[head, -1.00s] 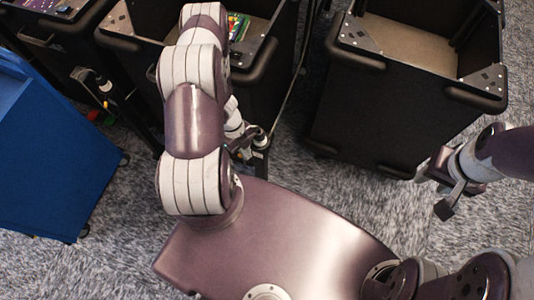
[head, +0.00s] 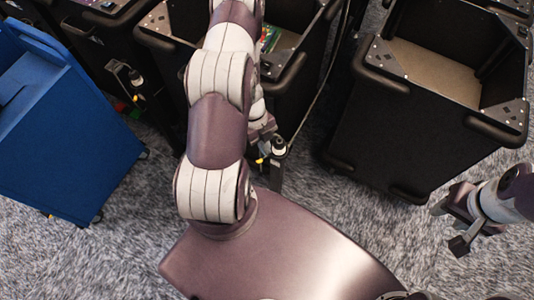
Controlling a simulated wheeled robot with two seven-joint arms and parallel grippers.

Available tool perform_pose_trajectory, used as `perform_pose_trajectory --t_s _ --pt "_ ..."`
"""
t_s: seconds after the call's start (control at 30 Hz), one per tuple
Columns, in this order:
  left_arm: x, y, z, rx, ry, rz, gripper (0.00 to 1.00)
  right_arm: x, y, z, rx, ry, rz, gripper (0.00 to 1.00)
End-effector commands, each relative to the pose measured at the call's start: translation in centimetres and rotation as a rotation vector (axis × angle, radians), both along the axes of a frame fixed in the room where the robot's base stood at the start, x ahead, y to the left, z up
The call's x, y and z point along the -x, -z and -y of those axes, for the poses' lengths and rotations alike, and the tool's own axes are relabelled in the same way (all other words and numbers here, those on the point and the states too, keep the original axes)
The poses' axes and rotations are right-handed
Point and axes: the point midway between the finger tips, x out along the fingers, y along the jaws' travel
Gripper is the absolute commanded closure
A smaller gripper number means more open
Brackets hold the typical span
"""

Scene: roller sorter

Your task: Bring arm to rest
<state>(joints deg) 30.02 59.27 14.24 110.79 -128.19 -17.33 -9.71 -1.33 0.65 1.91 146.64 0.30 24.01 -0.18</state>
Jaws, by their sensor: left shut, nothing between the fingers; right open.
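My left arm rises from my base and reaches up over the black bins. My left gripper (head: 264,133) shows only in part behind the arm's right edge, low beside a black bin, and looks shut and empty. My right gripper (head: 452,222) is at the right, with its two dark fingers apart and nothing between them. It hangs over the grey carpet, right of and below the large black bin (head: 400,140), apart from it.
The large black bin is open, with a bare brown floor. More black bins stand along the top, one (head: 300,75) behind my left arm with a colourful item (head: 268,40) inside. A blue bin (head: 65,130) stands at the left. Carpet (head: 110,255) is clear at lower left.

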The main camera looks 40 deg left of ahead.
Motion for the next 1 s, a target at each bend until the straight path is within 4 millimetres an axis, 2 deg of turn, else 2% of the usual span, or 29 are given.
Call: perform_pose_trajectory --t_s 0.13,0.7,0.77,0.87,0.97,1.0 --pt "-0.1 -0.6 -0.2 0.001 0.0 0.0 1.0 0.0 -0.2 0.0 0.0 0.0 0.0 0.57" --pt "-0.1 -0.4 -0.5 -0.018 -0.014 -0.001 1.0 0.0 -0.1 0.0 0.0 0.0 0.0 0.57" --pt "-0.4 -0.2 -1.1 -0.06 -0.095 -0.007 1.0 0.0 -0.1 0.0 0.0 0.0 0.0 0.57" --pt "0.0 -0.4 -2.6 -0.183 -0.392 -0.06 1.0 0.0 -0.2 0.0 0.0 0.0 0.0 0.57" --pt "-0.4 -4.2 -4.7 -0.375 -0.802 -0.098 1.0 0.0 -0.2 0.0 0.0 0.0 0.0 0.57" --pt "-0.3 -6.4 -5.0 -0.442 -0.967 -0.114 1.0 0.0 -0.2 0.0 0.0 0.0 0.0 0.57"
